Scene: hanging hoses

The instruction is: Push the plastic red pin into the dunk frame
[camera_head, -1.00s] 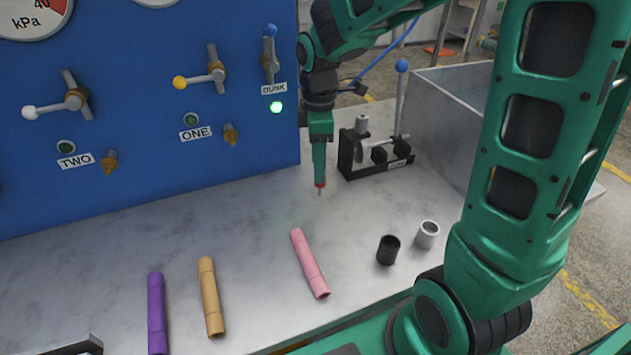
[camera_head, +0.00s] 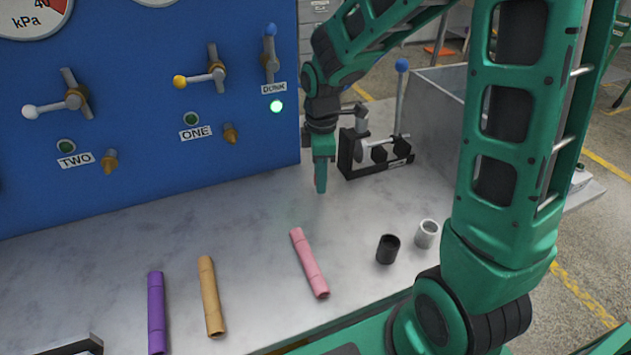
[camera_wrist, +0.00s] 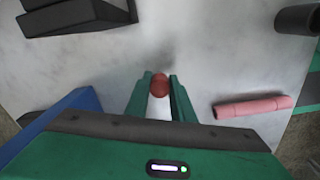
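The red pin (camera_wrist: 159,85) shows in the wrist view as a rounded red end between my two green fingertips, touching both. My gripper (camera_head: 321,188) is shut on it and points down over the bare table; it also shows in the wrist view (camera_wrist: 160,80). In the head view the pin is hidden by the fingers. The dunk frame (camera_head: 347,158), a black bracket with a grey metal part, stands just right of and behind my gripper, apart from it. Dark bracket parts, likely the same frame (camera_wrist: 75,18), show at the wrist view's upper left.
A blue panel (camera_head: 130,125) with valves and a lit green DUNK lamp (camera_head: 276,106) stands at left. A grey bin (camera_head: 437,115) is at right. Pink (camera_head: 309,263), tan (camera_head: 210,297) and purple (camera_head: 156,315) tubes, and black (camera_head: 388,249) and silver (camera_head: 427,234) cups lie in front.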

